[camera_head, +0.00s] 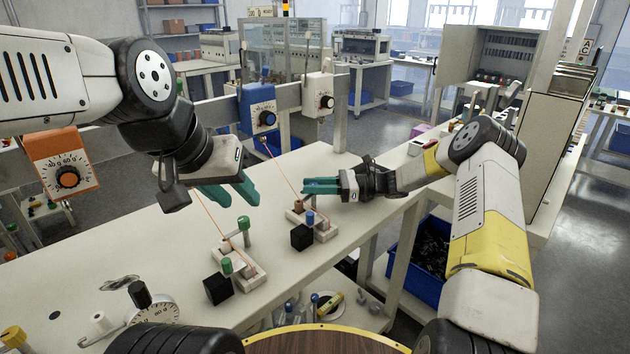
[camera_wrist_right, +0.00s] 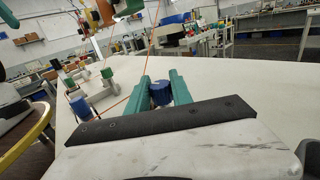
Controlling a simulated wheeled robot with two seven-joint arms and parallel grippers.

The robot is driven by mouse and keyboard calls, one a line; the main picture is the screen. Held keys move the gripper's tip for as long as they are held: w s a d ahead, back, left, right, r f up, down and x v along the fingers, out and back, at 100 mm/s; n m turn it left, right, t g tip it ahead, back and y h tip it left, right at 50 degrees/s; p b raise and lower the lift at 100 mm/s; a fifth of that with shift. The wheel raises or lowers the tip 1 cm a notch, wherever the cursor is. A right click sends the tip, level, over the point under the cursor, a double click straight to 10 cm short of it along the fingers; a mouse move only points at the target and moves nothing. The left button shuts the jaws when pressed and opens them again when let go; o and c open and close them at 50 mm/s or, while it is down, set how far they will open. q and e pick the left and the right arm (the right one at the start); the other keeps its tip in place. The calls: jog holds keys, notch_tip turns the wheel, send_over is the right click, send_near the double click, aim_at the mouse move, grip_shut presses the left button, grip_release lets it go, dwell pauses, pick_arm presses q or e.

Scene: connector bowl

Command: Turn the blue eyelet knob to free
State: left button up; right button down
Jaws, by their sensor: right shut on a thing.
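The blue knob (camera_wrist_right: 161,93) sits between the two teal fingers of my right gripper (camera_wrist_right: 160,90) in the right wrist view. In the head view my right gripper (camera_head: 320,186) is shut there, level above the pale fixture (camera_head: 323,234), and its fingers mostly hide the knob. A second blue cap (camera_head: 309,217) stands on that fixture beside a brown peg (camera_head: 298,206). An orange cord runs from the blue dial box (camera_head: 258,108) down to the fixture. My left gripper (camera_head: 228,192) is open and empty above the table, to the left.
A similar fixture with green knobs (camera_head: 244,223) stands nearer and left, corded towards the orange dial box (camera_head: 62,160). Black blocks (camera_head: 302,237) sit beside the fixtures. A round gauge (camera_head: 152,315) lies at the near left.

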jog(key=shift+r, duration=0.1)
jog(key=c, duration=1.1)
grip_release()
jog(key=shift+w+d, duration=0.15)
jog(key=shift+d, duration=1.85)
jog(key=shift+w+d, duration=0.15)
jog(key=shift+d, duration=1.8)
